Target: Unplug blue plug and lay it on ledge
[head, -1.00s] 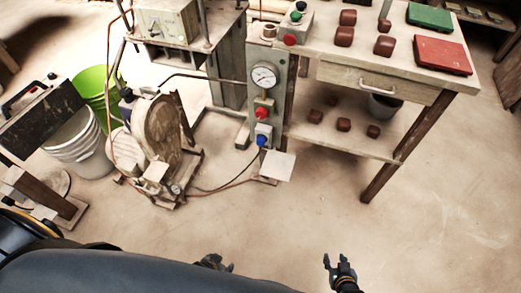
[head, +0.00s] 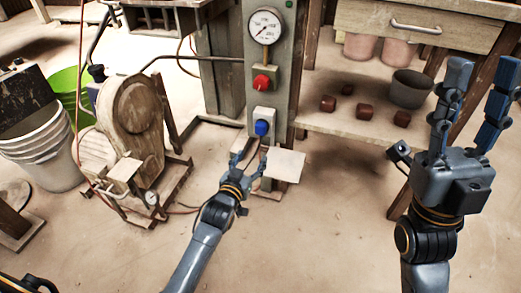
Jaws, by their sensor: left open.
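The blue plug (head: 262,128) sits in a pale socket (head: 264,113) low on the grey-green post, with a dark cable running down from it. The small white ledge (head: 287,165) sticks out just below and to the right of the plug, and its visible top is bare. My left gripper (head: 251,152) is open and empty, its fingers pointing up just below the plug, with a gap to it in the picture. Its fingers overlap the cable and the ledge's left side. My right gripper (head: 478,85) is open and empty, raised in front of the workbench at the right.
Above the plug the post carries a red knob (head: 264,81) and a pressure gauge (head: 265,26). A wooden machine (head: 136,117) and white buckets (head: 49,155) stand left. The bench shelf (head: 345,124) holds brown blocks and a grey pot (head: 410,88). Floor in front is clear.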

